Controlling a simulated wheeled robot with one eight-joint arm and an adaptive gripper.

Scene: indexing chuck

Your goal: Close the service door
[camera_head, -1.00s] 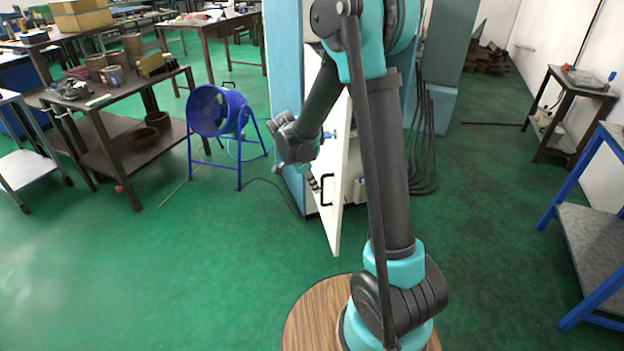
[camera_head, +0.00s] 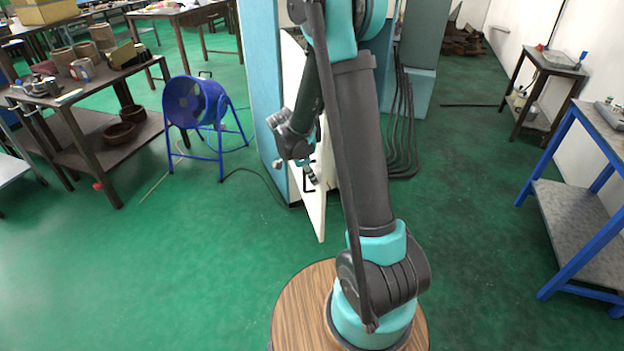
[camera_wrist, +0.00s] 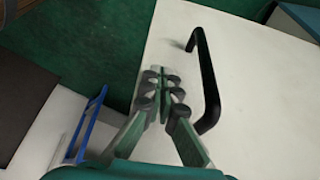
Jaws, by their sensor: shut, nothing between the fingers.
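The service door is a white panel (camera_head: 319,218) that stands open, jutting from the light blue machine (camera_head: 266,90) toward me in the head view. Its black bar handle (camera_head: 307,187) is partly behind my gripper there. In the wrist view the door face (camera_wrist: 265,105) fills the right side, and the whole handle (camera_wrist: 210,80) shows. My gripper (camera_head: 313,179) is at the handle side of the door. In the wrist view my gripper (camera_wrist: 162,82) is shut and empty, its fingertips just left of the handle, in front of the door face. Contact with the door cannot be told.
A blue fan (camera_head: 196,105) on a stand is left of the machine. A workbench (camera_head: 90,80) with pots stands farther left. Dark hoses (camera_head: 403,130) hang right of the machine. A blue-framed table (camera_head: 580,200) is at the right. Green floor between is clear.

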